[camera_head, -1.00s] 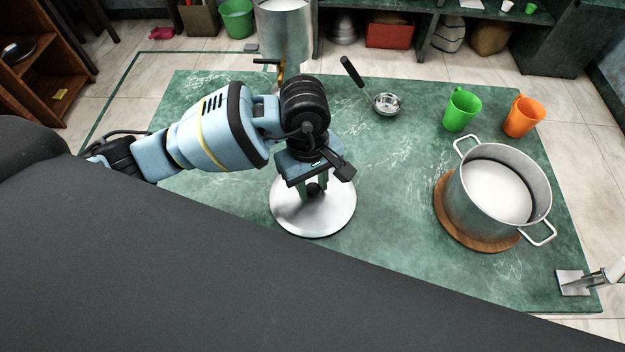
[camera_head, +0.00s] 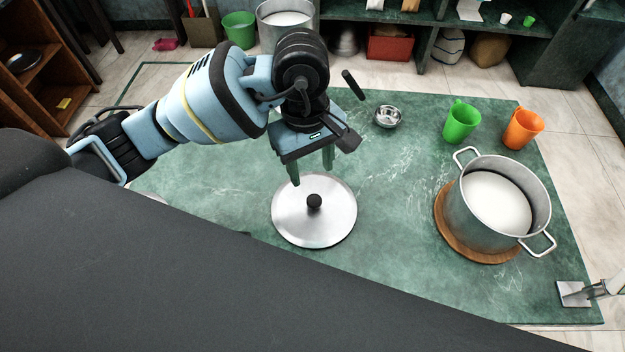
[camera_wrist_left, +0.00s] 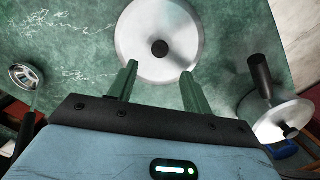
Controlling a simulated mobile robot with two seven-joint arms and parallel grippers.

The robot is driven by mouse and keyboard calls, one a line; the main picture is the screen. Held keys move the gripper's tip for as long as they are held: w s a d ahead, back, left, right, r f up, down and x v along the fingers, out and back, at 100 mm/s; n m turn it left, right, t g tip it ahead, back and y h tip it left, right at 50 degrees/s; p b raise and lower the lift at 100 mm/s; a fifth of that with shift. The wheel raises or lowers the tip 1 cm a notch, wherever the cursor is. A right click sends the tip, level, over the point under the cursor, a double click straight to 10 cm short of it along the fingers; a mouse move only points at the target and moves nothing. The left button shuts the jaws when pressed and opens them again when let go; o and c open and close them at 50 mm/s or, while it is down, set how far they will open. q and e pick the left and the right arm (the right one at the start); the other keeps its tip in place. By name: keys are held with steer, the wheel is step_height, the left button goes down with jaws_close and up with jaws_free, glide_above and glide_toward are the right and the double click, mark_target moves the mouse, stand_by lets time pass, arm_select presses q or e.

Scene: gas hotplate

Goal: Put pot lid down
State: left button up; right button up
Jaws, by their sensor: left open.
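The pot lid (camera_head: 330,222), a flat silver disc with a black knob (camera_head: 314,201), lies on the green tabletop in the middle of the head view. It also shows at the top of the left wrist view (camera_wrist_left: 135,30). My left gripper (camera_head: 312,172) is open and empty, with its two green fingers apart, just behind and above the lid, clear of the knob. In the left wrist view the fingers (camera_wrist_left: 157,76) point toward the lid with nothing between them. The pot (camera_head: 465,212), silver with white contents, stands uncovered on a round wooden board (camera_head: 447,232) at the right.
A green cup (camera_head: 461,122) and an orange cup (camera_head: 522,128) stand behind the pot. A ladle (camera_head: 388,117) lies behind the lid. Another lidded vessel (camera_wrist_left: 272,120) shows at the right of the left wrist view. The tabletop (camera_head: 400,180) between lid and pot is clear.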

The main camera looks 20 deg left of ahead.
arm_select(q)
steer(key=shift+w+a+r, duration=0.1)
steer(key=shift+a+r, duration=0.1)
steer(key=shift+r, duration=1.45)
